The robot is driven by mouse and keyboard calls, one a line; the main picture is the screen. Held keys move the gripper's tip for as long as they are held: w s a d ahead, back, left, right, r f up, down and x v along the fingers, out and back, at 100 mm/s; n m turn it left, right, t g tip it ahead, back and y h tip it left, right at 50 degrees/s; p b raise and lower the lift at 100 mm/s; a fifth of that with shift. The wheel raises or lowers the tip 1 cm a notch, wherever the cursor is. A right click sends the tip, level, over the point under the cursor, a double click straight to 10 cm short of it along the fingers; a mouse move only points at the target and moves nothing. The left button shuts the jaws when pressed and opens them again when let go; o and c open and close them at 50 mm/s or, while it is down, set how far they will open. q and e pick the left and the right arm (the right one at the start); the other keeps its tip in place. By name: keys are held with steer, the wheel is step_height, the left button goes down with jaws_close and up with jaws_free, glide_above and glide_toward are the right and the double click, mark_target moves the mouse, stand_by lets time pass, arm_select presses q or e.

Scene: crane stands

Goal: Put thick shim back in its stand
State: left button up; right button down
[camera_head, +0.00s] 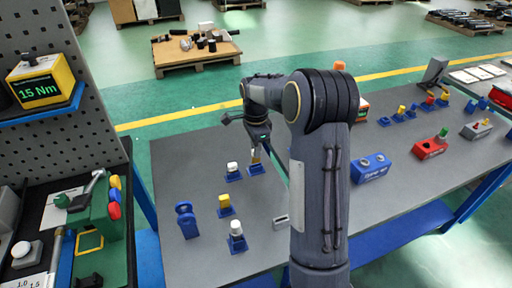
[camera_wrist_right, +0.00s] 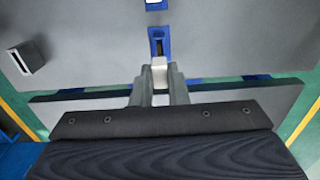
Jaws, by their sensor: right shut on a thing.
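In the head view my right gripper (camera_head: 256,148) reaches down over the far left of the grey table. It is shut on the thick shim (camera_head: 256,158), a small pale upright piece. A blue stand (camera_head: 257,169) is directly below the shim. In the right wrist view the shim (camera_wrist_right: 160,66) shows pale grey between the fingers of my gripper (camera_wrist_right: 161,82). The blue stand (camera_wrist_right: 159,32) with a dark slot lies just beyond it. I cannot tell whether the shim's lower end is inside the slot. My left gripper is not in view.
Nearby are a white-capped piece (camera_head: 232,167), a yellow piece (camera_head: 225,200) and another white-capped piece (camera_head: 236,227), each in a blue stand. A blue upright part (camera_head: 186,218) and a slotted grey block (camera_head: 281,222) stand closer. Blue (camera_head: 371,168) and red (camera_head: 430,146) holders are right.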

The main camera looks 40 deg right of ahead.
steer(key=shift+f, duration=0.15)
steer(key=shift+f+b, duration=0.95)
steer(key=shift+f, duration=0.7)
steer(key=c, duration=1.3)
jaws_free()
steer(key=shift+c, duration=0.2)
steer(key=shift+r, duration=0.15)
step_height(320, 180, up, 5)
steer(key=p, duration=0.4)
steer(key=shift+p, duration=0.3)
